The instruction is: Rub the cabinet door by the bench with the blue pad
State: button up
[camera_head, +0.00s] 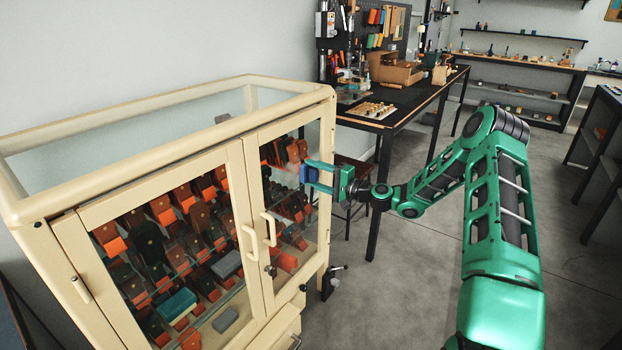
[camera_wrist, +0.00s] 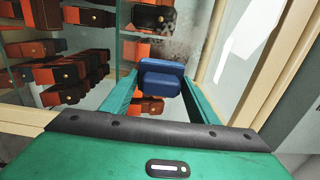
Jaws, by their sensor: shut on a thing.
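The cream cabinet (camera_head: 150,150) stands at the left, with two glass-paned doors. The cabinet door by the bench (camera_head: 291,215) is the right one, and it looks shut. My gripper (camera_head: 312,175) is in front of the upper part of its glass. It is shut on the blue pad (camera_head: 305,174). In the wrist view the blue pad (camera_wrist: 161,78) sits between the fingertips, against or very close to the glass; I cannot tell if it touches. A dark, speckled smudge (camera_wrist: 172,50) shows on the glass around and above the pad.
Orange and dark boxes (camera_head: 150,240) fill the shelves behind the glass. Door handles (camera_head: 268,228) stick out near the middle. A dark-topped bench (camera_head: 400,100) with a tray of small parts (camera_head: 371,110) stands behind. The grey floor (camera_head: 400,300) at the right is clear.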

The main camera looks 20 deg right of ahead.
jog(key=shift+w+a+r, duration=0.1)
jog(key=shift+r, duration=0.7)
jog(key=shift+a+r, duration=0.1)
jog(key=shift+a, duration=0.05)
jog(key=shift+s+a, duration=1.15)
jog(key=shift+a, duration=0.2)
jog(key=shift+s+a, duration=1.1)
jog(key=shift+a, duration=0.2)
jog(key=shift+s+a, duration=0.5)
jog(key=shift+a, duration=0.25)
jog(key=shift+s+a, duration=0.45)
jog(key=shift+a, duration=0.3)
jog(key=shift+r, duration=0.85)
jog(key=shift+w+d, duration=0.6)
jog(key=shift+d, duration=0.2)
jog(key=shift+w+d, duration=0.55)
jog(key=shift+d, duration=0.2)
jog(key=shift+w+d, duration=0.5)
jog(key=shift+d, duration=0.25)
jog(key=shift+w+d, duration=0.5)
jog(key=shift+d, duration=0.25)
jog(key=shift+c, duration=0.4)
jog(key=shift+o, duration=0.2)
jog(key=shift+w+d, duration=1.1)
jog(key=shift+d, duration=0.2)
jog(key=shift+c, duration=0.2)
